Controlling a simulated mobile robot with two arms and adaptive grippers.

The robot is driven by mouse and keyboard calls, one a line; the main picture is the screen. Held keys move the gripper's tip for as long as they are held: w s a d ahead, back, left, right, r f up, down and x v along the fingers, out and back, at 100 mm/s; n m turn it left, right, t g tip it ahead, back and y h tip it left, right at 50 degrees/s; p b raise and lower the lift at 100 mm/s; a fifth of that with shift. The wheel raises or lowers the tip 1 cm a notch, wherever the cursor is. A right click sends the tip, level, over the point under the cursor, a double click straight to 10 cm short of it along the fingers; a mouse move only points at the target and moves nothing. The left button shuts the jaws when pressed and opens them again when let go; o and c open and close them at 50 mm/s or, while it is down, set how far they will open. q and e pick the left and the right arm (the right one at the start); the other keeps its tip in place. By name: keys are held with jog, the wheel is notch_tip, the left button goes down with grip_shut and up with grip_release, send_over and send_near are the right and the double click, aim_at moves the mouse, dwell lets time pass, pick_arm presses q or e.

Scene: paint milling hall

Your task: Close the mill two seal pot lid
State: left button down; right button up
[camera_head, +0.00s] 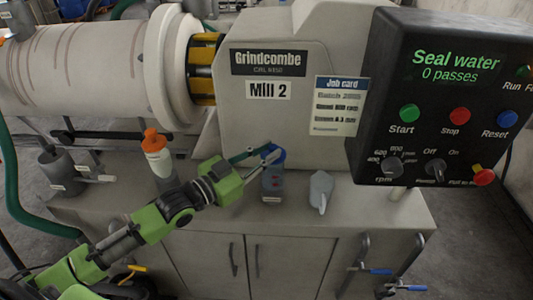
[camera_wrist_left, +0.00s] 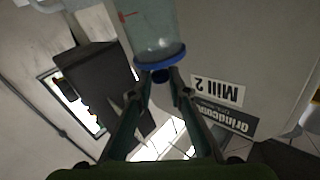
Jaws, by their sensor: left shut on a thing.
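The mill two seal pot (camera_head: 272,184) is a clear pot with red marks, standing on the bench in front of the Mill 2 housing. Its blue lid (camera_head: 275,152) is at the pot's top. In the left wrist view the pot (camera_wrist_left: 150,25) appears upside down, with the blue lid (camera_wrist_left: 162,61) across its mouth; I cannot tell whether it is fully seated. My left gripper (camera_head: 268,154) reaches in from the left at lid height. Its fingertips (camera_wrist_left: 160,78) are shut on the lid at a small blue knob, which they partly hide. My right gripper is not in view.
A grey jug (camera_head: 320,190) stands right of the pot. An orange-capped bottle (camera_head: 158,158) stands left, behind my left arm. The black control box (camera_head: 440,100) overhangs the bench at right. The bench top (camera_head: 385,215) is clear at its right end.

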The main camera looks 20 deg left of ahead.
pick_arm(q)
jog(key=c, duration=1.9)
grip_release()
jog(key=shift+s+a, duration=0.1)
jog(key=v, duration=1.1)
jog(key=shift+s, duration=0.35)
jog(key=shift+a, duration=0.15)
jog(key=shift+f, duration=0.2)
